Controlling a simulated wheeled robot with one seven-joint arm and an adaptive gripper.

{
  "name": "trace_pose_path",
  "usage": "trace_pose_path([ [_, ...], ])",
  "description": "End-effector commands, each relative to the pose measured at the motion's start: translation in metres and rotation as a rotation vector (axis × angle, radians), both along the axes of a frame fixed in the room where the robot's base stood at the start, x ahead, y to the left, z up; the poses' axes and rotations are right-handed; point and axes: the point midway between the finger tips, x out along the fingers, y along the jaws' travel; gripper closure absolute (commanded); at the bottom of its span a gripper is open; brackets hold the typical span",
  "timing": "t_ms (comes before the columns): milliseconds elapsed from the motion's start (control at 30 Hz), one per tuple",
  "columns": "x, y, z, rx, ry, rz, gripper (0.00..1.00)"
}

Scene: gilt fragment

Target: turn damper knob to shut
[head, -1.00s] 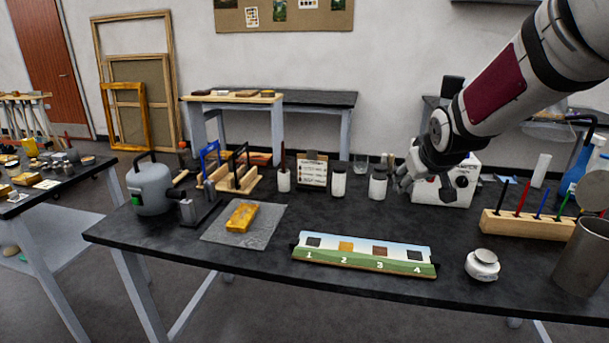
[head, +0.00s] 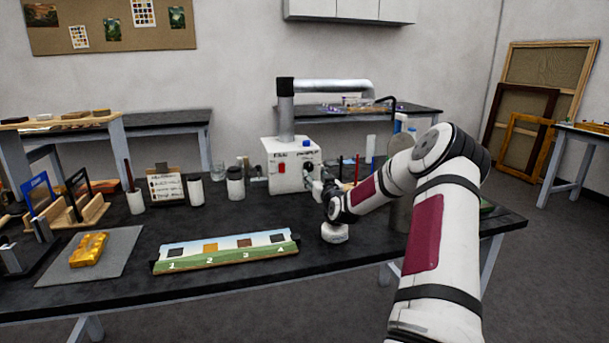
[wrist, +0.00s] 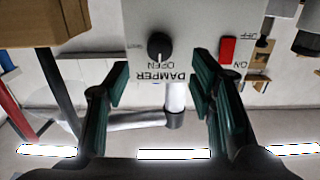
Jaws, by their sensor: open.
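The black damper knob (wrist: 160,46) is on the face of a white box, with DAMPER and OPEN printed beside it, upside down in the wrist view. A pale mark on the knob appears to point toward OPEN. My gripper (wrist: 162,82) is open, its two dark green fingers on either side of the knob in the picture, apart from it as far as I can tell. In the head view the white box (head: 290,178) stands at the back of the bench, and my arm reaches to its right front.
A red switch (wrist: 228,50) marked ON and OFF sits beside the knob. A silver duct (head: 335,87) rises from the box. White jars (head: 235,184) stand left of it. A small white pot (head: 334,233) is just below my wrist. A numbered strip (head: 226,252) lies in front.

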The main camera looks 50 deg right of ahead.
Motion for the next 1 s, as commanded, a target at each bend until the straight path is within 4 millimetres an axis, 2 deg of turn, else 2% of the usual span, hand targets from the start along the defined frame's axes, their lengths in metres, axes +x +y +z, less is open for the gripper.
trace_pose_path([
  [167,0.012,-0.009,0.000,-0.001,-0.008,-0.003,0.50],
  [533,0.054,-0.033,-0.001,0.000,-0.004,-0.002,0.50],
  [700,0.061,-0.038,0.000,0.000,-0.004,-0.002,0.50],
  [1000,0.063,-0.039,0.000,0.000,-0.002,-0.001,0.50],
])
